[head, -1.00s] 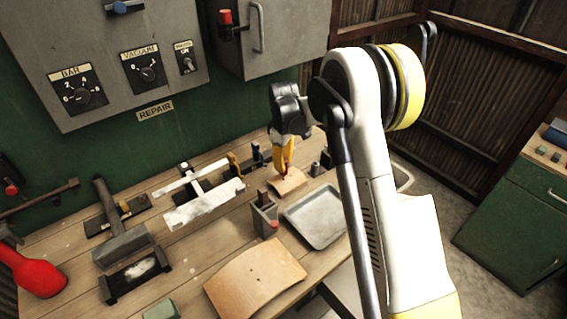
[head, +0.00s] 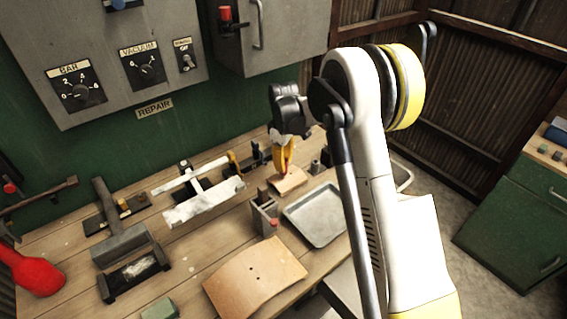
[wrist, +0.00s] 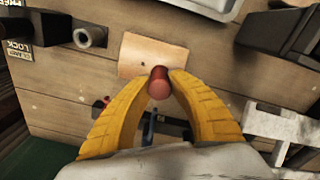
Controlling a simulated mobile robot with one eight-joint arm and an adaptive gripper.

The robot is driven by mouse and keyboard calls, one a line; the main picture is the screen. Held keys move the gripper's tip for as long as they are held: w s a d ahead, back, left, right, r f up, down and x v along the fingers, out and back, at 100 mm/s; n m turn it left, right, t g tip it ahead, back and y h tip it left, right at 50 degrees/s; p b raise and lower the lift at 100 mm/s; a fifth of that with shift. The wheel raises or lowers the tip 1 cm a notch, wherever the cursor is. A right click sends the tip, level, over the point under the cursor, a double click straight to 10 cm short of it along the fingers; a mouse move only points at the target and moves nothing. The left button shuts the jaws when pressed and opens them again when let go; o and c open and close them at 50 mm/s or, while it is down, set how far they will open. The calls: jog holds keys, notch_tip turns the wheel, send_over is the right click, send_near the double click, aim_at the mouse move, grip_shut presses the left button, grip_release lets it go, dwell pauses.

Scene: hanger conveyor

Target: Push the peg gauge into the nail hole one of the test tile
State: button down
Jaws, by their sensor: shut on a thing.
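My gripper (head: 284,170) is shut on the peg gauge (wrist: 158,84), a short reddish-brown round peg between the yellow fingertips. The test tile (head: 289,181) is a small tan plate on the bench, under the gripper. In the wrist view the tile (wrist: 155,48) lies just beyond the fingertips, and the peg overlaps its near edge. One small dark nail hole (wrist: 142,65) shows in the tile, a little left of and beyond the peg. The peg's lower end is hidden, so I cannot tell whether it touches the tile.
A metal tray (head: 318,214) lies right of the tile. A grey holder (head: 264,218) stands in front of it. A larger curved tan tile (head: 255,278) lies at the bench front. A round hollow post (wrist: 90,37) stands close by in the wrist view. Tools lie to the left.

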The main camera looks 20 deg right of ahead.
jog(key=shift+f+b, duration=0.95)
jog(key=shift+f, duration=0.2)
dwell(0.9)
jog(key=c, duration=1.5)
grip_release()
jog(key=shift+c, duration=0.2)
jog(key=o, duration=0.6)
jog(key=shift+r, duration=0.1)
notch_tip(320, 180, up, 12)
